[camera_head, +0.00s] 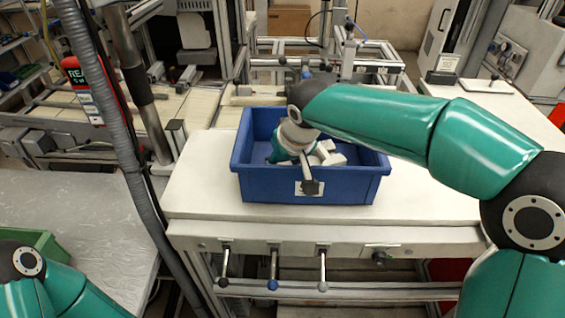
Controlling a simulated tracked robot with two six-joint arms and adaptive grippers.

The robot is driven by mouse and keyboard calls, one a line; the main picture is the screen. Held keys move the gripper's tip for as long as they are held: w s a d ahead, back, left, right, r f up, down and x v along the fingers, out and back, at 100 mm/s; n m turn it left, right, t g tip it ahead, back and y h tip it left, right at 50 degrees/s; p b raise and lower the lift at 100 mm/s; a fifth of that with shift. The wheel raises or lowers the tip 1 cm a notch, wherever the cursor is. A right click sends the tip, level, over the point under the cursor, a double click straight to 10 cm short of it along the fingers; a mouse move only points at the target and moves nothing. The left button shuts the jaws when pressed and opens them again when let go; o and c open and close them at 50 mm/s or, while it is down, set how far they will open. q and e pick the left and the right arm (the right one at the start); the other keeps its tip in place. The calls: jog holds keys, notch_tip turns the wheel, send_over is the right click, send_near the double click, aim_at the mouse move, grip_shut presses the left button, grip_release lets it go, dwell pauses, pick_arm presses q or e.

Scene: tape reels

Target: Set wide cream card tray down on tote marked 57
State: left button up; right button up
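A blue tote (357,189) stands on the pale workbench. A white label (299,188) is on its front wall, partly covered by a dark gripper part, and I cannot read its number. My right arm reaches in from the right, and its gripper (310,170) points down at the tote's near side, over the front rim. Pale pieces (329,154) show beside the gripper inside the tote; I cannot tell whether they are the cream card tray or gripper parts. The fingers' opening is unclear. My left arm shows at the bottom left, with its gripper out of view.
A green container (38,243) is at the left edge on a grey table (95,215). The workbench (200,180) is bare left and right of the blue tote. A pole and hose rise at the left, and frames stand behind the bench.

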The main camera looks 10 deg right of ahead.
jog(key=shift+f, duration=0.25)
jog(key=o, duration=1.3)
jog(key=shift+r, duration=0.1)
jog(key=shift+r, duration=0.1)
jog(key=shift+r+p, duration=0.5)
jog(key=shift+r, duration=0.1)
jog(key=v, duration=1.1)
jog(key=shift+s+r, duration=0.15)
jog(key=shift+r, duration=0.1)
